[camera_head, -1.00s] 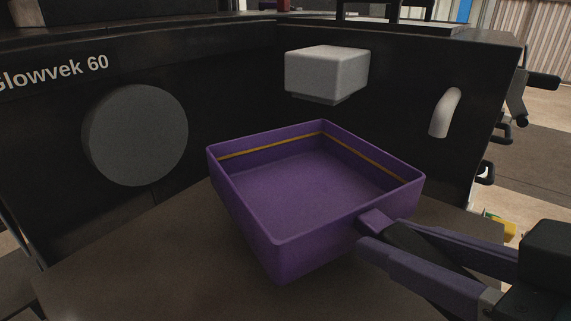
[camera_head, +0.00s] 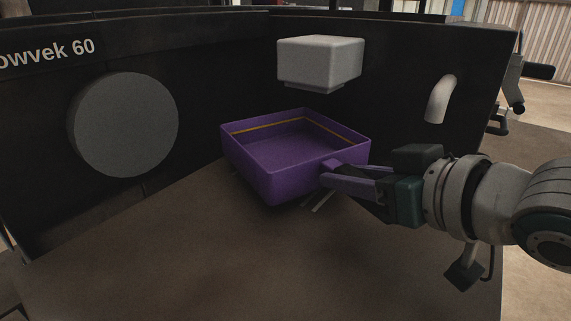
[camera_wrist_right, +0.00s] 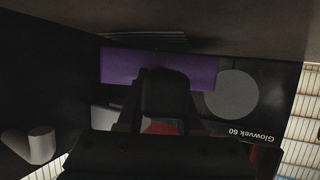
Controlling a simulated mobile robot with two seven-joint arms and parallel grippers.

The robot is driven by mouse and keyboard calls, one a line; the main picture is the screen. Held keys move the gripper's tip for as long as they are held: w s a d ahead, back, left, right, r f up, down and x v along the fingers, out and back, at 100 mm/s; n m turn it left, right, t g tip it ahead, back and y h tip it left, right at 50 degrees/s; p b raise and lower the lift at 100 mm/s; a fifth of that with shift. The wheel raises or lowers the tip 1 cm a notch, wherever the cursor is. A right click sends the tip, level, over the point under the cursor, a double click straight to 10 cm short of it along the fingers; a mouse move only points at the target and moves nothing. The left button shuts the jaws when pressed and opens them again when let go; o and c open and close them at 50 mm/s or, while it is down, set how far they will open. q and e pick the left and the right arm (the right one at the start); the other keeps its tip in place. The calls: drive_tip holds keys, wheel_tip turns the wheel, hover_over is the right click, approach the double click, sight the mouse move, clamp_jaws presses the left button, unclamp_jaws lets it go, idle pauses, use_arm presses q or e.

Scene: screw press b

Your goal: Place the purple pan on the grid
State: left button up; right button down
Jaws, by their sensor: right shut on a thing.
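The purple pan (camera_head: 290,183) is an open square tray with a yellow line inside its walls. It hangs low over the brown table, under the white block. My right gripper (camera_head: 334,174) is shut on the pan's handle at its right front side. The pan's purple side also shows in the right wrist view (camera_wrist_right: 118,67), which is upside down. Pale bars of the grid (camera_head: 321,201) peek out below the pan, and the pan hides the rest. The grid's edge (camera_wrist_right: 145,37) shows beside the pan in the wrist view. I cannot tell whether they touch. My left gripper is out of view.
A white block (camera_head: 320,62) juts from the dark machine wall above the pan. A grey disc (camera_head: 124,125) is on the left wall and a white curved handle (camera_head: 441,98) on the right wall. The brown table (camera_head: 190,260) is clear in front.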

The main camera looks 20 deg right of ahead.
drive_tip(key=shift+f, duration=0.9)
drive_tip(key=shift+w+f, duration=0.1)
drive_tip(key=shift+w, duration=0.05)
drive_tip(key=shift+f+b, duration=0.15)
drive_tip(key=shift+b, duration=0.15)
drive_tip(key=c, duration=0.6)
unclamp_jaws()
drive_tip(key=shift+o, duration=0.2)
